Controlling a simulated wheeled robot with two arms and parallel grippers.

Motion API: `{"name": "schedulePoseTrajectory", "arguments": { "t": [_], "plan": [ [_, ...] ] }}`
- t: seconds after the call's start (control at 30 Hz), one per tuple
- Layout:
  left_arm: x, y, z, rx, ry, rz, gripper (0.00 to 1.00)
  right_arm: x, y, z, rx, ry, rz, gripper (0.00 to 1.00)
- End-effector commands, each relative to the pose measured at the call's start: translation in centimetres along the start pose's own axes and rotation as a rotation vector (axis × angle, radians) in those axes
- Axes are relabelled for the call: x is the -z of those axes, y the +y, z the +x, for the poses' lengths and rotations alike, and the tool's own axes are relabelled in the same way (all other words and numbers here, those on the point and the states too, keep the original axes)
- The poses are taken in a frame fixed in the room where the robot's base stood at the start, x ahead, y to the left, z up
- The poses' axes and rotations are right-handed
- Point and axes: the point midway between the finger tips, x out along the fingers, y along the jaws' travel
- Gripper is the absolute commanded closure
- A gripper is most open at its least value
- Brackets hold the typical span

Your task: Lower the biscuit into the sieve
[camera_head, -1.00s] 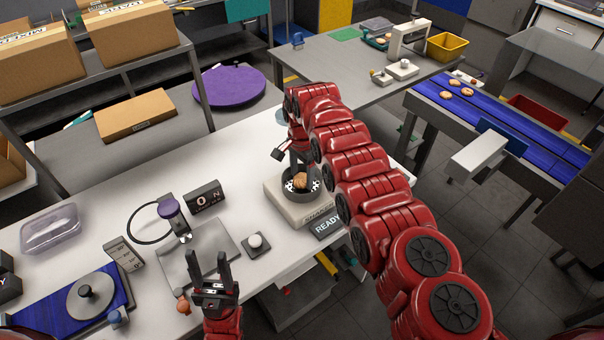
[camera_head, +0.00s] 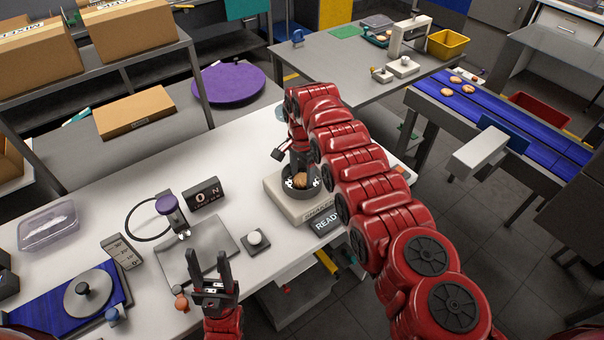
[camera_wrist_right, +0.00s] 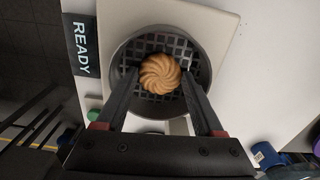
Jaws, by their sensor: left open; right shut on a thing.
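A round, swirled golden biscuit (camera_wrist_right: 161,73) is between the fingers of my right gripper (camera_wrist_right: 160,80), which is shut on it. The biscuit also shows in the head view (camera_head: 300,180). The sieve (camera_wrist_right: 203,62) is a dark round pan with a grid floor, standing on a pale machine (camera_head: 285,202). The biscuit is over or inside the sieve's rim; its exact height above the grid cannot be told. In the head view the sieve (camera_head: 313,192) is partly hidden by my right arm. My left gripper (camera_head: 222,262) is open and empty near the table's front edge.
A sign reading READY (camera_wrist_right: 80,45) is beside the machine. A white button on a dark base (camera_head: 254,240), a metal plate (camera_head: 195,255) and a display (camera_head: 203,195) stand left of it. More biscuits (camera_head: 462,84) lie on the blue conveyor (camera_head: 490,110) at the right.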

Motion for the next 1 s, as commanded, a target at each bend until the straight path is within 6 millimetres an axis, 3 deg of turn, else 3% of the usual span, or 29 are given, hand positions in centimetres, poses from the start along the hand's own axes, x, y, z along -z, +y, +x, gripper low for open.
{"name": "schedulePoseTrajectory", "arguments": {
  "t": [0.37, 0.4, 0.57, 0.87, 1.0],
  "plan": [
    [0.0, 0.0, -0.2, 0.000, 0.000, 0.000, 0.50, 0.0, 0.0, 0.3, 0.000, 0.000, 0.000, 0.45],
    [0.0, 0.0, -0.2, 0.000, 0.000, 0.000, 0.50, 0.0, 0.0, 0.3, 0.000, 0.000, 0.000, 0.29],
    [0.0, 0.0, -0.2, 0.000, 0.000, 0.000, 0.50, 0.0, 0.0, 0.3, 0.000, 0.000, 0.000, 0.00],
    [0.0, 0.0, -0.1, 0.000, 0.000, 0.000, 0.50, 0.0, 0.0, 0.1, 0.000, 0.000, 0.000, 0.00],
    [0.1, 0.0, 0.8, 0.000, 0.000, 0.000, 0.50, 0.0, 0.0, -0.9, 0.001, 0.001, 0.000, 0.00]
  ]
}}
